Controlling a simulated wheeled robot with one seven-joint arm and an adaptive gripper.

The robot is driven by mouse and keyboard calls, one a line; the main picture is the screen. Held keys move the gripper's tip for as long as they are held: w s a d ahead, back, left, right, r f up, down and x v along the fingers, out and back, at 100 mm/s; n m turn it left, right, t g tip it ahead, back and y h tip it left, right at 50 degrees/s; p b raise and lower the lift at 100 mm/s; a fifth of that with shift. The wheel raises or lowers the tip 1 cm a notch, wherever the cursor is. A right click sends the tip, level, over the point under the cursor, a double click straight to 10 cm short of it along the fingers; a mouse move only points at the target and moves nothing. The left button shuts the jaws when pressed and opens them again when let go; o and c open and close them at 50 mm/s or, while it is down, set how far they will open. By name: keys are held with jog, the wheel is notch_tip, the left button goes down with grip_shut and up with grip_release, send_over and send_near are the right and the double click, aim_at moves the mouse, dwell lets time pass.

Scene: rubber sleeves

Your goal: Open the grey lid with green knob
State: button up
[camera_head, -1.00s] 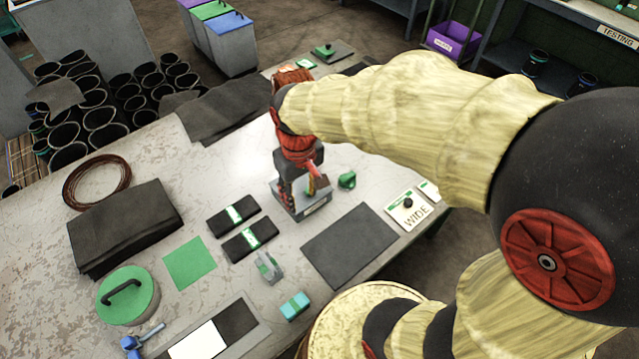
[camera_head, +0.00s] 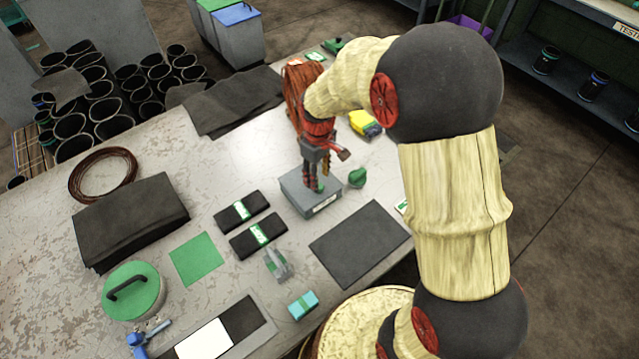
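A small grey box with a grey lid (camera_head: 296,187) and a pale label on its front stands on the table, right of the middle. Bits of green, apparently its knob (camera_head: 321,186), show at my fingertips on top of the lid. The lid looks flat on the box. My gripper (camera_head: 319,184) points down over the lid with its fingertips at the knob. The fingers partly hide the knob, and I cannot tell whether they are closed on it. A separate green rounded piece (camera_head: 357,177) lies just right of the box.
A dark mat (camera_head: 360,243) lies in front of the box, with black bundles (camera_head: 257,239) to its left. A yellow and blue object (camera_head: 365,124) sits behind. A green round lid with a black handle (camera_head: 131,291) is front left.

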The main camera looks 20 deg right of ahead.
jog(key=shift+f+b, duration=0.3)
jog(key=shift+f, duration=1.6)
jog(key=shift+c, duration=0.4)
grip_shut()
